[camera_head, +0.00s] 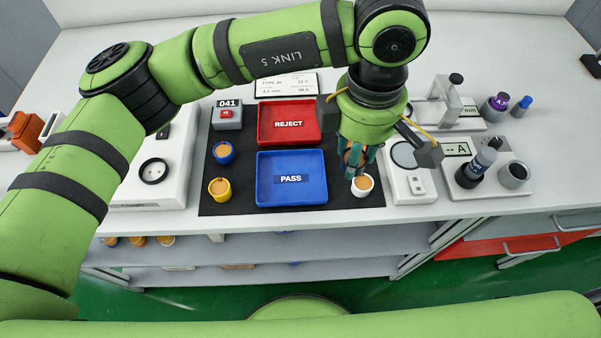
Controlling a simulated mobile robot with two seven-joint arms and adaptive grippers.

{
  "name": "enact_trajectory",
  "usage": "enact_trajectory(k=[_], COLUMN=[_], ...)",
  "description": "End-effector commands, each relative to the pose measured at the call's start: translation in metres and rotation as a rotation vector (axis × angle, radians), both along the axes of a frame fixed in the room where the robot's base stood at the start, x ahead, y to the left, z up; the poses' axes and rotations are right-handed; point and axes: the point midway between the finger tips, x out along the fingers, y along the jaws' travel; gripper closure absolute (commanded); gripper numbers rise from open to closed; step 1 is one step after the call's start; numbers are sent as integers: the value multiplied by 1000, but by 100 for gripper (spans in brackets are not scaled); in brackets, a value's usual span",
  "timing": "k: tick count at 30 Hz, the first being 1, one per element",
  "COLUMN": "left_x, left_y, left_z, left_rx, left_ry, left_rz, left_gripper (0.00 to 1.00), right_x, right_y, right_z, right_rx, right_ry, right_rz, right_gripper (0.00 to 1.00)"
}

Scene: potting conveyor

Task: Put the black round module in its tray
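My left gripper (357,165) points down over the right part of the black mat (240,205), just right of the trays. Its teal fingers are around or in front of a brownish round top (352,157); I cannot tell if they grip it, and its sides are hidden, so I cannot confirm it is the black module. No black round module shows clearly elsewhere on the mat. The red REJECT tray (289,140) and the blue PASS tray (291,197) are both empty. My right gripper is out of view.
A white round module (362,187) stands just below the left fingers. A blue one (223,152) and a yellow one (219,189) stand left of the trays. A grey box marked 041 (227,117) is behind them. White instruments (411,184) flank the mat.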

Motion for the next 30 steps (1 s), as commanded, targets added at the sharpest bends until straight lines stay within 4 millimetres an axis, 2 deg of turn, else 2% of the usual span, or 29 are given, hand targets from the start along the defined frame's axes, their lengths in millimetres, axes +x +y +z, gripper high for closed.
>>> enact_trajectory(k=[9, 15, 20, 27, 30], left_x=[29, 42, 44, 44, 44], left_y=[66, 93, 99, 99, 98], left_z=[-38, -58, -68, -99, -104], left_rx=[2, 1, 0, 2, 0], left_ry=[5, 3, 3, 2, 1], left_rz=[8, 5, 3, 4, 2], left_gripper=[96, 96, 96, 96, 96], right_x=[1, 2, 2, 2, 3], right_y=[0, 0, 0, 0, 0], right_z=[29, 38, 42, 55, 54], right_rx=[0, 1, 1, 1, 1], right_ry=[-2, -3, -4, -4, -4], right_rz=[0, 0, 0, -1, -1], right_gripper=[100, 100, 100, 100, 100])
